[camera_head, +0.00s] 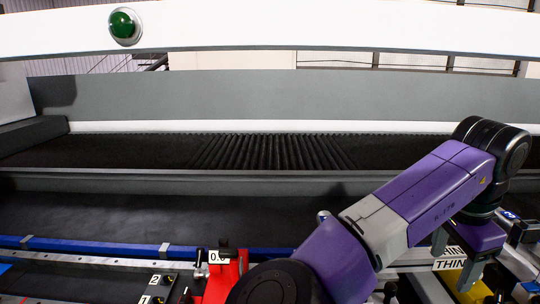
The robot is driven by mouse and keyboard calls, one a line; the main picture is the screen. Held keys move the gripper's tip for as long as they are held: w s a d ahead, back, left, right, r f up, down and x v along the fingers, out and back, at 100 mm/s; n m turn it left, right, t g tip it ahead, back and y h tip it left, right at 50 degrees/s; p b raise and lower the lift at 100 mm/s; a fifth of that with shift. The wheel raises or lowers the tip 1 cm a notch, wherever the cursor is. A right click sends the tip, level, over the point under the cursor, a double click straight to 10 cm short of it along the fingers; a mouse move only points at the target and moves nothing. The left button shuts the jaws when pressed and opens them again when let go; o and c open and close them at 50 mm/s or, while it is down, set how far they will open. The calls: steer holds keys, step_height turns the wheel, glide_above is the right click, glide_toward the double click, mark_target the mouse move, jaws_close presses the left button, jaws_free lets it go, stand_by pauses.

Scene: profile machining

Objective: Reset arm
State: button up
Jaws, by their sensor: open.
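My gripper (456,258) is at the lower right, at the end of my purple and grey arm. Its grey fingers point down and stand apart, so it is open. I see nothing held between them. The fingers hang in front of a white label reading "THIN" (450,265), and I cannot tell whether they touch anything there. My arm runs from the bottom middle up to a black joint at the right, then down to the gripper. It hides part of the machine's front.
A red fixture (222,284) stands left of my arm, beside black blocks numbered 2 (157,284) and 1 (146,299). A blue rail (110,246) crosses behind them. The dark machine bed (150,218) is clear. A green button (122,26) sits on the white beam above.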

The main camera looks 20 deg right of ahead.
steer(key=w+d+r+n+t+h, duration=0.2)
steer(key=w+d+r+t+h, duration=0.15)
steer(key=d+r+h, duration=0.75)
steer(key=w+a+r+n+t+h, duration=0.3)
steer(key=a+r+n+t, duration=0.1)
steer(key=r+n+t, duration=0.25)
steer(key=s+a+f+n+t+y, duration=0.3)
steer(key=a+f+n+t+y, duration=0.4)
steer(key=a, duration=0.3)
steer(key=s+a+f+n+t+y, duration=0.35)
steer(key=a+f+n+y, duration=0.35)
steer(key=a, duration=0.4)
steer(key=s+a+f+m+g+y, duration=0.1)
steer(key=s+a+f+g, duration=0.2)
steer(key=s+f, duration=0.7)
steer(key=s+a+f+m+g+y, duration=0.1)
steer(key=s+a+f+g, duration=0.2)
steer(key=s, duration=1.4)
steer(key=a+f, duration=0.3)
steer(key=f, duration=0.4)
steer(key=shift+s+a+g, duration=0.25)
steer(key=shift+a+g, duration=0.1)
steer(key=shift+a, duration=0.05)
